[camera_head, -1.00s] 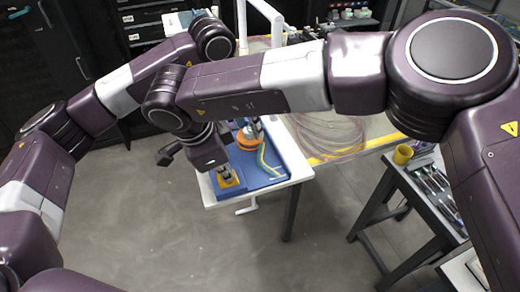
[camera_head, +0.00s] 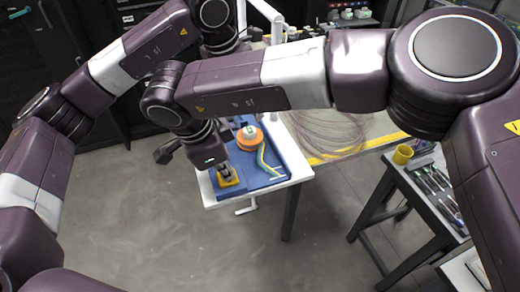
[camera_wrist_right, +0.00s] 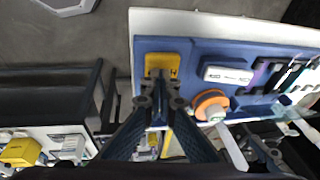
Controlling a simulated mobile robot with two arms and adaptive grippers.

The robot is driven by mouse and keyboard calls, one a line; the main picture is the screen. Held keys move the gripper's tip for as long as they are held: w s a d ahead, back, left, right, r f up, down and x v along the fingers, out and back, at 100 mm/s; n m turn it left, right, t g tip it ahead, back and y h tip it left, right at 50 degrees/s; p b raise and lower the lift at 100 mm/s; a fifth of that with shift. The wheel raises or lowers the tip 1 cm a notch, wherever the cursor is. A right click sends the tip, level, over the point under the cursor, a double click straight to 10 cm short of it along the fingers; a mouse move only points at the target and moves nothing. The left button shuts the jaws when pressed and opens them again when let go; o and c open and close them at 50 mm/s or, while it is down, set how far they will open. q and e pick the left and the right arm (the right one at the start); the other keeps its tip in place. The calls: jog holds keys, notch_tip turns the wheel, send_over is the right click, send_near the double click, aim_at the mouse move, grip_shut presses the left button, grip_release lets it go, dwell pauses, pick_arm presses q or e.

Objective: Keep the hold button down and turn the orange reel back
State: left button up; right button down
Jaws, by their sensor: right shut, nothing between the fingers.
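A yellow block marked H (camera_wrist_right: 175,60), taken as the hold button's place, is at the board's near left corner in the head view (camera_head: 229,183). My right gripper (camera_head: 226,171) is shut and empty, its tips pointing down at this block. The tips (camera_wrist_right: 160,77) cover the button, so contact cannot be told. My left gripper is mostly hidden behind my right arm; dark finger-like parts (camera_wrist_right: 264,152) show beyond the reel.
The board lies on a white table (camera_head: 298,173). A yellow-green strip (camera_head: 264,158) lies right of the reel. A white labelled box (camera_wrist_right: 227,75) is beside the reel in the wrist view. My right arm crosses above the board.

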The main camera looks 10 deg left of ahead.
jog(key=shift+r, duration=3.25)
